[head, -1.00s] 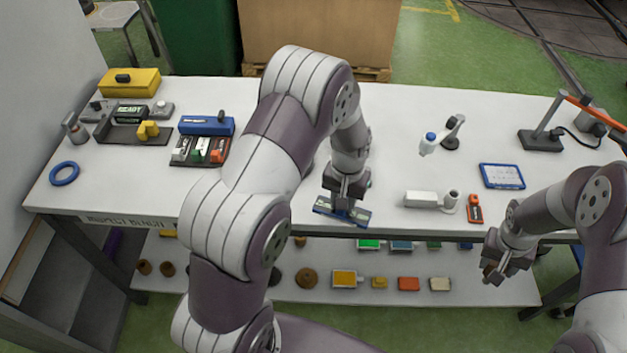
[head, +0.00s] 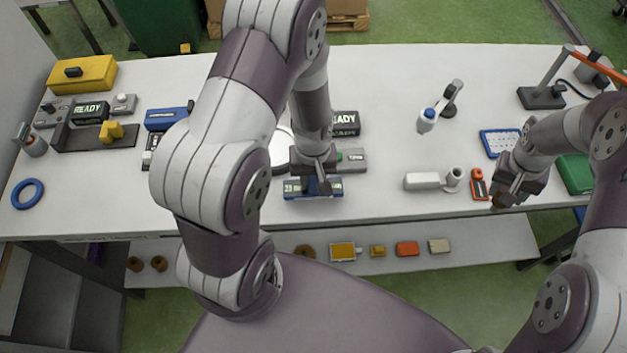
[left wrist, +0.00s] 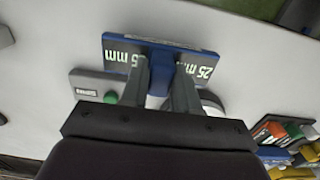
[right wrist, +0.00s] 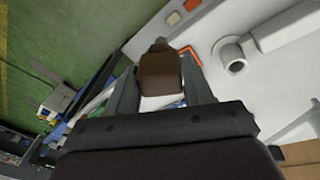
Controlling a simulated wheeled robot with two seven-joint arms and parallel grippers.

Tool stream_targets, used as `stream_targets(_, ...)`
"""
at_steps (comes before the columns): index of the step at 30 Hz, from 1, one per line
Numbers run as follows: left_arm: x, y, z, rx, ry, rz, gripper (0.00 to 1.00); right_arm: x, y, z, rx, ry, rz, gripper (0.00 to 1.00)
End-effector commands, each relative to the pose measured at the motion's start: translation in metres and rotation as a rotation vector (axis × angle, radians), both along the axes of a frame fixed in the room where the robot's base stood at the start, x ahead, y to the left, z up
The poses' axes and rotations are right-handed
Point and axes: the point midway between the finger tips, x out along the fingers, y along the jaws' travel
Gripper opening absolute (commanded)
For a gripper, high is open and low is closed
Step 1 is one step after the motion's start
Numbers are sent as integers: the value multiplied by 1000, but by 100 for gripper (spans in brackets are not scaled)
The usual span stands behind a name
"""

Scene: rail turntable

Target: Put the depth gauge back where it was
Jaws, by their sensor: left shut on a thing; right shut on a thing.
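A blue T-shaped piece marked "25 mm" (head: 313,188), which looks like the depth gauge, is at the front of the white bench. My left gripper (head: 316,180) is shut on its middle. In the left wrist view the blue piece (left wrist: 160,45) lies across beyond the fingertips, its stem between the fingers. I cannot tell whether it touches the bench. My right gripper (head: 507,195) is at the bench's front right edge. In the right wrist view it is shut on a brown block (right wrist: 158,72).
A white holder (head: 430,181) and an orange-red device (head: 479,184) lie to the right. The white bench (head: 385,150) is clear between. A lower shelf (head: 470,238) holds small parts.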

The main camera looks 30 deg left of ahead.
Motion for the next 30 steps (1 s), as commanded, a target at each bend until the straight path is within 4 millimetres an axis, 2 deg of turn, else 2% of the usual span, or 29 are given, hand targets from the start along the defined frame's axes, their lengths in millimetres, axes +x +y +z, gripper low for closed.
stream_targets(3,-1,0,-21,0,6,0,6,0,0,5,0,-1,0,9)
stream_targets(5,-1,0,-28,0,4,0,6,0,0,6,0,-1,0,9)
stream_targets(16,0,0,-35,0,1,-1,6,0,0,2,0,-1,0,9)
stream_targets(17,0,0,-34,0,1,-1,40,0,0,3,0,-1,0,9)
stream_targets(18,0,0,-34,0,1,-1,53,0,0,3,0,-1,0,9)
stream_targets(19,0,0,-34,0,1,-1,56,0,0,3,0,-1,0,9)
stream_targets(26,0,0,-33,0,1,-1,56,0,0,3,0,-1,0,9)
stream_targets(30,1,0,-26,1,-1,-1,56,0,0,4,0,-1,0,9)
